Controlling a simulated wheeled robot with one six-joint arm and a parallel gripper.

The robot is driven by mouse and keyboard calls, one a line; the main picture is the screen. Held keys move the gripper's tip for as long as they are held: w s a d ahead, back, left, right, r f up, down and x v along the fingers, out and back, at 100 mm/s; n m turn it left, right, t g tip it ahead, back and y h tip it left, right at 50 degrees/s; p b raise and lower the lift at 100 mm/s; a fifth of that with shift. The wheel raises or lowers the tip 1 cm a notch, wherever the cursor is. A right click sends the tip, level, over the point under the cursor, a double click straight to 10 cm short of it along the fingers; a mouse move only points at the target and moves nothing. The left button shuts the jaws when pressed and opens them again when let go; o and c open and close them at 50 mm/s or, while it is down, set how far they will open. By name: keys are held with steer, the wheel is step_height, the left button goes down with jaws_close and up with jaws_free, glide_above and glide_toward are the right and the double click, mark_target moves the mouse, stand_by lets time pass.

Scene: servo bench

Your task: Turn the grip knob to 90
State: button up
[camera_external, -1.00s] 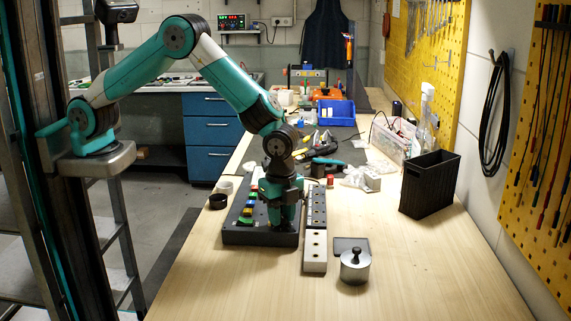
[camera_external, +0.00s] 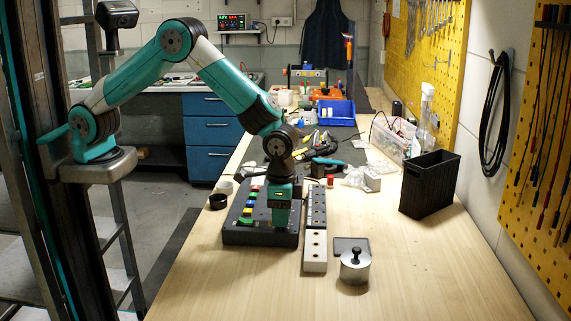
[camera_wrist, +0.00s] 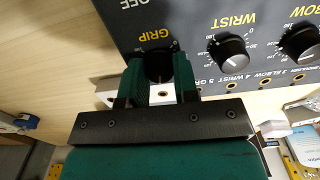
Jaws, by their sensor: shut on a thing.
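The dark control panel (camera_wrist: 205,18) carries a row of knobs with printed scales. The grip knob (camera_wrist: 158,62), under the yellow GRIP label, sits between the two green fingers of my gripper (camera_wrist: 160,75), which is shut on it. The fingers hide most of its scale, so I cannot read its setting. The panel box (camera_external: 235,236) lies on the bench in the external view, with my gripper (camera_external: 281,222) pointing down at its near right part.
The wrist knob (camera_wrist: 230,52) and elbow knob (camera_wrist: 300,43) stand close beside the grip knob. A socketed strip (camera_external: 315,250) lies right of the box. A lidded metal pot (camera_external: 355,268) and black bin (camera_external: 430,184) stand farther right.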

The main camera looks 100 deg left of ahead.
steer(key=shift+n, duration=1.1)
steer(key=o, duration=0.9)
steer(key=shift+o, duration=0.2)
steer(key=shift+r, duration=0.15)
step_height(320, 180, up, 17)
steer(key=b, duration=0.2)
steer(key=shift+b, duration=0.4)
steer(key=shift+r, duration=0.1)
